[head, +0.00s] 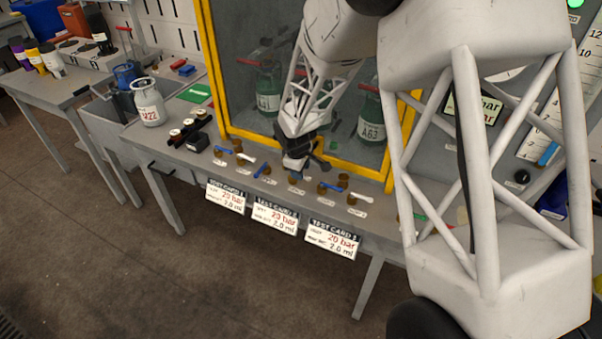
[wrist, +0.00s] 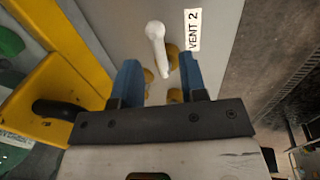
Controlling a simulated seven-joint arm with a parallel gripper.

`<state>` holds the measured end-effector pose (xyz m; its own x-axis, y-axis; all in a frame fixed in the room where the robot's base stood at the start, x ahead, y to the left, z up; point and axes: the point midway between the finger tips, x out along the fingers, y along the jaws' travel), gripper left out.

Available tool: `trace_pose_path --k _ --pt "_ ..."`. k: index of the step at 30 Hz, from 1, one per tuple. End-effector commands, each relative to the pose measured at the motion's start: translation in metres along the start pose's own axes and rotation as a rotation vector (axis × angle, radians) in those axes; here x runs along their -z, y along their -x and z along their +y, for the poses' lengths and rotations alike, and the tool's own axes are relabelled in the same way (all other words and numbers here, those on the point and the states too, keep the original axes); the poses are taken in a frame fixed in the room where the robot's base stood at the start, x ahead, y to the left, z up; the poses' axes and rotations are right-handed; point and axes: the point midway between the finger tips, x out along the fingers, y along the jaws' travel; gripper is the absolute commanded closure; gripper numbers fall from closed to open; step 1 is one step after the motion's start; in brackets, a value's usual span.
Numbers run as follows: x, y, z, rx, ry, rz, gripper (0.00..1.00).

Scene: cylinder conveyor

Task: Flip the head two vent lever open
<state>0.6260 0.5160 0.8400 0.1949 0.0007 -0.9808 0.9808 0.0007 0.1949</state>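The head two vent lever (wrist: 159,50) is white and shows in the wrist view beside a tag reading VENT 2 (wrist: 193,30). Its round end points away from my gripper and its narrow end points toward it. My gripper (wrist: 160,70) has two blue fingers spread apart, one on each side of the lever's narrow end in the picture. I cannot tell whether either finger touches it. In the head view my gripper (head: 297,164) is low over the bench's middle and hides this lever.
Blue levers (head: 262,170) and other white levers (head: 359,197) stand on both sides along the bench. A yellow-framed screen (head: 300,157) stands close behind, with green cylinders (head: 370,125) beyond it. Test cards (head: 274,216) hang at the front edge.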

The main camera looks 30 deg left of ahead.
Motion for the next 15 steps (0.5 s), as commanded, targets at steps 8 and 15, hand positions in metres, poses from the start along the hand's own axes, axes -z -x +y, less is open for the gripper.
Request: trace_pose_path --k 8,15 --pt "0.0 -0.019 0.0 0.0 -0.001 0.0 0.61" --pt "0.0 -0.022 0.0 0.0 -0.001 0.0 0.61"
